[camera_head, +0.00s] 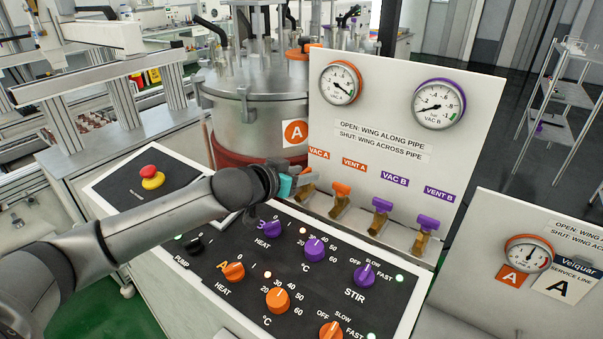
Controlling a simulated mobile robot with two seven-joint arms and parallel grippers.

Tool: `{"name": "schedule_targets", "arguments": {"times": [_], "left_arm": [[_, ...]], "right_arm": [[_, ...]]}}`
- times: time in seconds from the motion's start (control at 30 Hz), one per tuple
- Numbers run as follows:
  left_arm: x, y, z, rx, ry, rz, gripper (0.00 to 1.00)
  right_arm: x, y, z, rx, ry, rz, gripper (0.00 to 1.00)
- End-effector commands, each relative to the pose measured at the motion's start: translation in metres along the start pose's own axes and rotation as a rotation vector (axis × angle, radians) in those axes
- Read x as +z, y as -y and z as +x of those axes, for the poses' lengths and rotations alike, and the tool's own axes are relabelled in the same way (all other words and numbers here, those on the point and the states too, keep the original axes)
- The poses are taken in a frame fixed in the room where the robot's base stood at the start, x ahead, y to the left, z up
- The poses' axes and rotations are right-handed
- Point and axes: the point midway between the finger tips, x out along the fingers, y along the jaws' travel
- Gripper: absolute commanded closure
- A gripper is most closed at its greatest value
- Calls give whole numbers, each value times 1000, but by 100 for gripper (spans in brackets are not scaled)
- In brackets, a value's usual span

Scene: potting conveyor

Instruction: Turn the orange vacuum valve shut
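The orange vacuum valve (306,174), under the "VAC A" label, is on the upright white panel (395,150). Only part of its orange wing shows, and I cannot tell whether it lies along or across its brass pipe (305,194). My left gripper (288,184), with teal at its tip, is right at this valve from the left and hides part of it. I cannot tell whether its fingers touch the wing or how far apart they are. The orange-rimmed gauge (341,84) is above the valve. My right gripper is out of view.
Close to the right are the orange VENT A valve (342,189), purple VAC B valve (381,205) and purple VENT B valve (428,223). Below is a black console (205,265) with knobs. A metal vessel (255,105) stands behind the gripper. A red stop button (149,172) is left.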

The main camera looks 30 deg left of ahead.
Motion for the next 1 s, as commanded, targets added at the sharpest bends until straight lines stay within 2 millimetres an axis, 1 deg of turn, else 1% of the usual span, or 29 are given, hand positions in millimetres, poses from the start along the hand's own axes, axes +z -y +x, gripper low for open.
{"name": "schedule_targets", "arguments": {"times": [0.03,0.3,0.37,0.77,1.0], "left_arm": [[0,0,0,0,0,0,64],[0,0,0,0,0,0,94],[0,0,0,0,0,0,100],[0,0,0,-5,0,-3,100],[0,-3,0,-59,0,-31,100]], "right_arm": [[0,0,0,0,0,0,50],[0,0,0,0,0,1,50],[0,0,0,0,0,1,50],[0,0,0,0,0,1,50],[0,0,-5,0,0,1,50]]}}
